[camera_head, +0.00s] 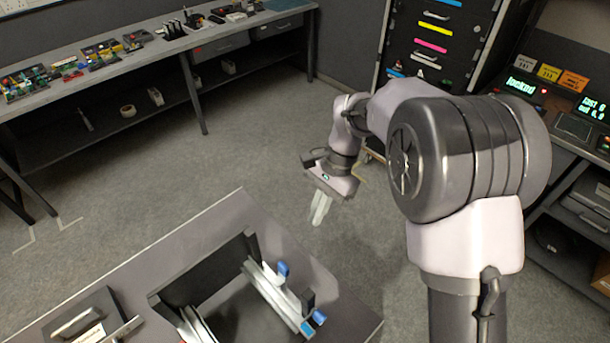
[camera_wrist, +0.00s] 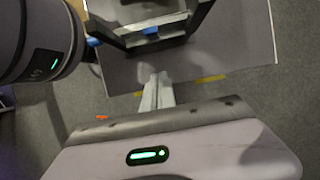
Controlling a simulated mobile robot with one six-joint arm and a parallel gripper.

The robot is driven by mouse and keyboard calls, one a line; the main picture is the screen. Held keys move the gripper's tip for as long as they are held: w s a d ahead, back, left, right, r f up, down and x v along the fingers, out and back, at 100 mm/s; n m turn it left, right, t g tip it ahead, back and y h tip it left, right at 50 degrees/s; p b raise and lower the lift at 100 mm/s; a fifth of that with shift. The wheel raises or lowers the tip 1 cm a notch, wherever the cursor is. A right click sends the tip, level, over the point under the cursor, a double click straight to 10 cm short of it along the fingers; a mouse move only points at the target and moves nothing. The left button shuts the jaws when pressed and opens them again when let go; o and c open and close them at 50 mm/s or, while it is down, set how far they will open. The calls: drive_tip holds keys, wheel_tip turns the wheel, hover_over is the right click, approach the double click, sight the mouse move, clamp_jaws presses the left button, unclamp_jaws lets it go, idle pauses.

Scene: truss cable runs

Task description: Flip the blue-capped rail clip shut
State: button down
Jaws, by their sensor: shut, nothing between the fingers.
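My gripper (camera_head: 321,208) is shut and empty, pointing down over open floor beyond the work table's far right edge. In the wrist view its fingertips (camera_wrist: 157,78) are together and overlap the table's edge. On the table, a pale rail (camera_head: 268,291) carries small clip parts. One blue cap (camera_head: 283,268) stands up from the rail's middle. Another blue cap (camera_head: 318,317) sticks out near the rail's near end. In the wrist view blue parts show at the frame's left (camera_wrist: 93,42) and middle (camera_wrist: 150,31). I cannot tell which clip is meant, or how far it is open.
The work table (camera_head: 345,310) has a dark-framed opening beside the rail. A tray (camera_head: 90,322) with a handled tool lies at its left. A long bench (camera_head: 160,55) stands behind, a drawer cabinet (camera_head: 432,40) at the back. Floor between is clear.

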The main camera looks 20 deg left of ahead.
sight(284, 265)
drive_tip(key=s+a+f+b, duration=0.3)
drive_tip(key=s+f+b, duration=0.1)
drive_tip(key=s+f, duration=0.3)
drive_tip(key=shift+b+x, duration=0.35)
drive_tip(key=shift+x, duration=0.85)
drive_tip(key=shift+w, duration=0.15)
drive_tip(key=shift+s+a+r+p, duration=0.15)
drive_tip(key=shift+s+a+p, duration=0.1)
drive_tip(key=shift+s, duration=0.25)
drive_tip(key=shift+s+a+r+p, duration=0.2)
drive_tip(key=shift+s+a, duration=0.1)
drive_tip(key=shift+s, duration=0.2)
drive_tip(key=shift+f, duration=0.15)
drive_tip(key=shift+w, duration=0.15)
